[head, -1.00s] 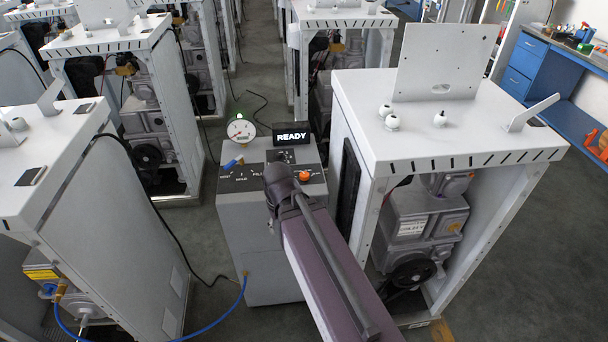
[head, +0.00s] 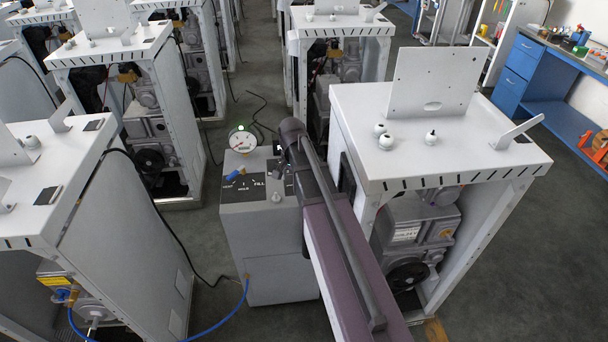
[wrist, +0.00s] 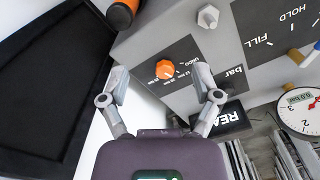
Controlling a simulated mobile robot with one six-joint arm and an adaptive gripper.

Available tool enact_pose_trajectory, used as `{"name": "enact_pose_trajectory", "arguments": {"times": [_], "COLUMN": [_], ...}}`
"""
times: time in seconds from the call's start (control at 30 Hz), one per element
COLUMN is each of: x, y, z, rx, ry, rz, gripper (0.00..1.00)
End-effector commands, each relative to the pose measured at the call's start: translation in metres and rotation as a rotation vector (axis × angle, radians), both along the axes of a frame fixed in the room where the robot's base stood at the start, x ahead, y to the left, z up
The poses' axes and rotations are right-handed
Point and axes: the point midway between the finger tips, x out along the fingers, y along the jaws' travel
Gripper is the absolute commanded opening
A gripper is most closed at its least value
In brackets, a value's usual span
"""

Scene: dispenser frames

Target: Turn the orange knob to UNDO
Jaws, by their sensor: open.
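The orange knob (wrist: 165,69) is in the upper middle of the wrist view, on a dark label strip of the grey dispenser (wrist: 200,42). UNDO is printed beside it at the upper right, and small markings lie below it. I cannot tell exactly where the knob points. My gripper (wrist: 161,77) is open, with one finger on each side of the knob in the picture. I see no clear contact with it. In the head view my arm hides the knob, and the fingers do not show clearly over the dispenser (head: 262,225).
The READY display (wrist: 226,117), the gauge (wrist: 301,110) and a pale knob (wrist: 208,16) are near my gripper in the wrist view. A blue-handled valve (head: 236,173) is on the dispenser top. A tall white cabinet (head: 465,145) stands close on its right.

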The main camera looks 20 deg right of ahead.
Motion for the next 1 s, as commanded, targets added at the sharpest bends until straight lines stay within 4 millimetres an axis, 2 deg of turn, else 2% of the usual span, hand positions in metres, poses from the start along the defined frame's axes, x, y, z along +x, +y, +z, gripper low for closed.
{"name": "enact_pose_trajectory", "arguments": {"times": [0.03,0.1,0.3,0.43,1.0], "x": [0.021,0.035,0.059,0.062,0.061], "y": [-0.014,-0.028,-0.055,-0.06,-0.06], "z": [0.016,0.024,0.037,0.038,0.031], "rx": [0.0,0.0,0.0,0.0,0.0], "ry": [0.0,0.0,0.0,0.0,0.0], "rz": [-0.075,-0.176,-0.36,-0.4,-0.4], "gripper": [0.81,0.81,0.81,0.81,0.81]}}
